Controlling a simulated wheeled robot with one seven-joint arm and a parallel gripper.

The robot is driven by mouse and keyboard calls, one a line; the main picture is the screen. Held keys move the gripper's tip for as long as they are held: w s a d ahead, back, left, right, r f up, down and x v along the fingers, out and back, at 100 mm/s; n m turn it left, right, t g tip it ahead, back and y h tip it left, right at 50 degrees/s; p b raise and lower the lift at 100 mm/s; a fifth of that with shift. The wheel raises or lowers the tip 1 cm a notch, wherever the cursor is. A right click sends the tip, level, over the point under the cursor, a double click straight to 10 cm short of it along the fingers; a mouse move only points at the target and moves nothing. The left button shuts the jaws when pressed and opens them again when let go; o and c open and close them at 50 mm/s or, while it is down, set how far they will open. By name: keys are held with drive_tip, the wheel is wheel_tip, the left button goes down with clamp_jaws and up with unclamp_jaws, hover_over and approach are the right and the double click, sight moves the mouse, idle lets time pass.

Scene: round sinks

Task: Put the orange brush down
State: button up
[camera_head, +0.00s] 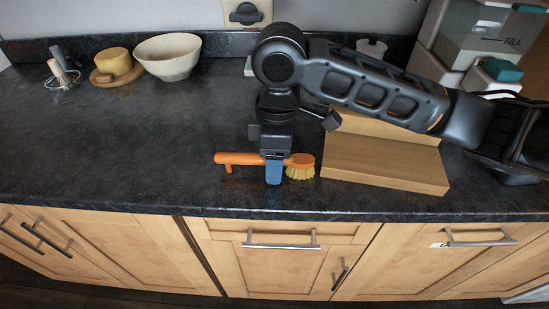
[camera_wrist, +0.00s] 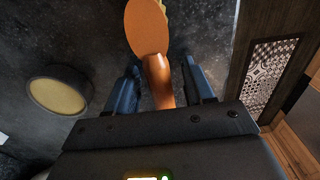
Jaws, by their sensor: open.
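The orange brush (camera_head: 238,158) lies on the dark countertop near its front edge, with its handle to the left and its yellow bristles to the right, in the head view. My gripper (camera_head: 274,172) points down over the brush, with its blue fingers at the handle near the brush head. In the wrist view the brush (camera_wrist: 147,28) runs between the two blue fingers of my gripper (camera_wrist: 160,85), which are spread with a gap beside the handle. The brush seems to rest on the counter; its contact is partly hidden by my fingers.
A wooden stepped board (camera_head: 385,165) stands just right of the brush. A pale bowl (camera_head: 168,57), a wooden dish with a yellow block (camera_head: 115,66) and a whisk (camera_head: 60,75) are at the back left. Boxes (camera_head: 475,40) stand at the back right. The counter's left part is clear.

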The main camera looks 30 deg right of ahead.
wheel_tip(320, 180, up, 12)
drive_tip(key=shift+d+r, duration=0.15)
drive_tip(key=shift+d, duration=0.1)
idle(0.4)
drive_tip(key=w+a+r+m+t+y, duration=0.15)
drive_tip(key=a+m+t+y, duration=0.6)
drive_tip(key=a, duration=1.45)
drive_tip(key=s+d+f+m+t+h, duration=0.5)
drive_tip(key=s+d+f+m+t, duration=0.4)
drive_tip(key=s+f, duration=0.6)
drive_tip(key=s+d+r+n+g+h, duration=0.1)
drive_tip(key=s+d+n, duration=0.1)
drive_tip(key=s+d, duration=0.4)
drive_tip(key=s+d+r+n+h, duration=0.1)
drive_tip(key=s+d, duration=0.5)
drive_tip(key=s, duration=0.7)
drive_tip(key=n+h, duration=0.1)
drive_tip(key=n, duration=0.1)
drive_tip(key=shift+s+r+n+g, duration=0.25)
drive_tip(key=shift+n+g, duration=0.1)
